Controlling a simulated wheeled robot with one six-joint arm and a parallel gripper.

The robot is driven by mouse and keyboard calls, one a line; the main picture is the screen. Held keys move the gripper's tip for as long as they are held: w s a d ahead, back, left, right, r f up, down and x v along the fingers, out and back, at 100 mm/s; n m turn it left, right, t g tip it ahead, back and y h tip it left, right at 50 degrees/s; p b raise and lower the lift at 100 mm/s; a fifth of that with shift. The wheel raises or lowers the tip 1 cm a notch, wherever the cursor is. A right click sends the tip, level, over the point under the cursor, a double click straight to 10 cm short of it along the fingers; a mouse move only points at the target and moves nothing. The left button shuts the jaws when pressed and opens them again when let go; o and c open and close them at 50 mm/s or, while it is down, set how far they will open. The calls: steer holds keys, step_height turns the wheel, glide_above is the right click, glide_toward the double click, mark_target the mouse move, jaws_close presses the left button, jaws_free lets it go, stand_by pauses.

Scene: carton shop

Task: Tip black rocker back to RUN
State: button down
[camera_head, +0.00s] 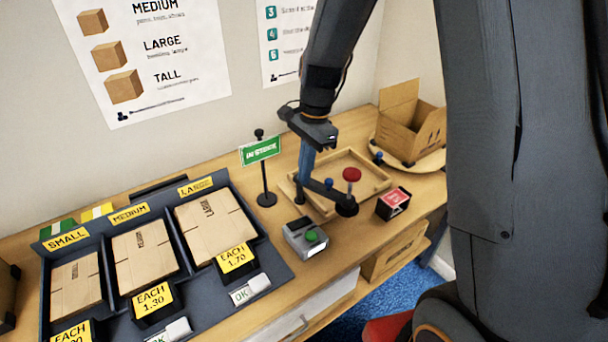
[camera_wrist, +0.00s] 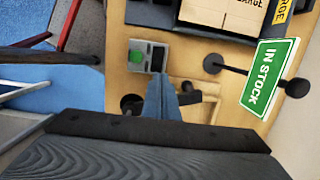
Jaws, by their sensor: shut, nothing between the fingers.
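A small grey box (camera_head: 306,242) with a round green button (camera_head: 311,236) stands on the wooden bench. In the wrist view the box (camera_wrist: 146,45) shows a green button (camera_wrist: 136,56) and a dark strip (camera_wrist: 157,59) beside it that looks like the black rocker. Which way it is tipped is too small to tell. My gripper (camera_head: 303,178) points down behind the box in the head view, its blue fingers together and empty. In the wrist view the fingers (camera_wrist: 160,84) end close to the box, apparently above the bench; contact cannot be told.
A black device with a red knob (camera_head: 351,174) stands close right of my fingers, before a wooden tray (camera_head: 376,180). A green sign on a black post (camera_head: 265,185) is at left, with carton bins (camera_head: 70,238) beyond. A red-topped block (camera_head: 394,199) and open carton (camera_head: 408,128) are at right.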

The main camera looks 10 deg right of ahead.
mark_target(294, 225)
steer(key=shift+s+a+f+b, duration=0.1)
steer(key=shift+a+b, duration=0.1)
steer(key=shift+b, duration=0.8)
steer(key=shift+s+a+b, duration=0.3)
steer(key=shift+s+b, duration=0.1)
steer(key=shift+b, duration=0.95)
steer(key=shift+r, duration=0.2)
steer(key=shift+f, duration=0.1)
steer(key=f+p, duration=0.1)
steer(key=f, duration=0.3)
steer(key=a+f+p, duration=0.1)
steer(key=f, duration=0.4)
steer(key=s+a+f, duration=0.1)
steer(key=f, duration=0.3)
steer(key=shift+f+p, duration=0.35)
steer(key=shift+p, duration=0.05)
steer(key=shift+w, duration=0.1)
